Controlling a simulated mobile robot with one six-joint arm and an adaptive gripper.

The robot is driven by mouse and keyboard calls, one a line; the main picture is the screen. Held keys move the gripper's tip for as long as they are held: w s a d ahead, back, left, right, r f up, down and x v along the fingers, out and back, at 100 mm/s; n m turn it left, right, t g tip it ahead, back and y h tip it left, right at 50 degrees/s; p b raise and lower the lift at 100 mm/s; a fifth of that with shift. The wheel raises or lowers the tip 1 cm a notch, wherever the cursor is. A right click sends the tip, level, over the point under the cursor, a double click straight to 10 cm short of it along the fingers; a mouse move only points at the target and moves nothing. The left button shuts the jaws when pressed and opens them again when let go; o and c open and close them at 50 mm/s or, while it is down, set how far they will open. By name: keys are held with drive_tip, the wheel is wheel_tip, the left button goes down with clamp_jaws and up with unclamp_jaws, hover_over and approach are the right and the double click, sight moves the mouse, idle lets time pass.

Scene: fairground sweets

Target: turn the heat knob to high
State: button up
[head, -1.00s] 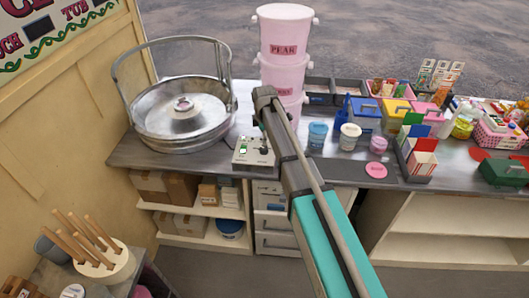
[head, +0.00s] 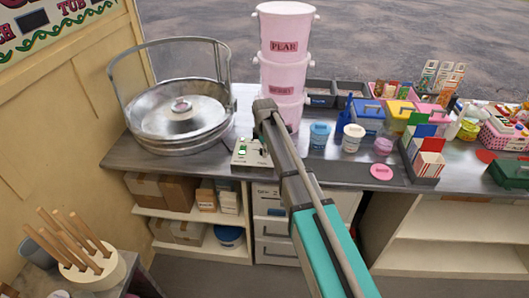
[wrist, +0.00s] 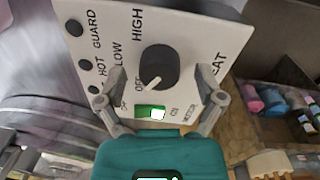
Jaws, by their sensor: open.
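The heat knob (wrist: 158,67) is a round black dial with a white pointer, on a pale control panel (wrist: 190,35). The pointer aims down and slightly left, near the OFF label; HIGH is printed above the knob and LOW to its left. A green-lit switch (wrist: 150,112) sits below it. My gripper (wrist: 162,98) is open, its two grey fingers either side of the space just below the knob, with no visible grip on it. In the head view the control box (head: 241,160) stands on the counter under my arm, which partly hides it; the fingers are hard to make out there.
A metal floss pan (head: 178,115) stands left of the box. Stacked pink tubs (head: 285,65) stand close behind my arm. Small blue, white and pink tubs (head: 352,138) are to the right. The counter (head: 140,156) is bare along its front left.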

drive_tip(key=shift+f, duration=0.1)
idle(0.3)
drive_tip(key=shift+d, duration=0.1)
drive_tip(key=c, duration=1.2)
drive_tip(key=shift+o, duration=0.2)
drive_tip(key=shift+m, duration=0.5)
drive_tip(key=m, duration=1)
drive_tip(key=shift+m, duration=0.3)
drive_tip(key=m, duration=0.6)
drive_tip(key=shift+a+g+h, duration=0.2)
drive_tip(key=shift+g+h, duration=0.1)
drive_tip(key=m, duration=0.6)
drive_tip(key=shift+w+m, duration=0.1)
drive_tip(key=shift+m, duration=0.2)
